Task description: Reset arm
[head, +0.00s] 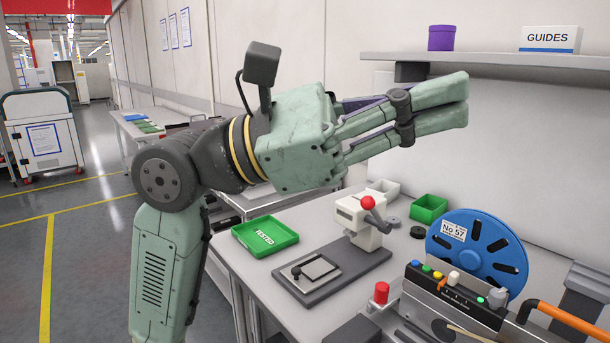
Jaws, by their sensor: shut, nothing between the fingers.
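My arm rises from the lower left and bends at a dark joint, with the forearm and green gripper body pointing right. My gripper (466,96) is held in the air above the bench (262,277), in front of the back wall and below the shelf. Its green fingers are together and empty. It is well above the white press-like device and touches nothing that I can see.
Below are a green "TESTED" tray (265,236), a white device with a red knob (362,219) and a blue reel (478,252). Open floor lies left.

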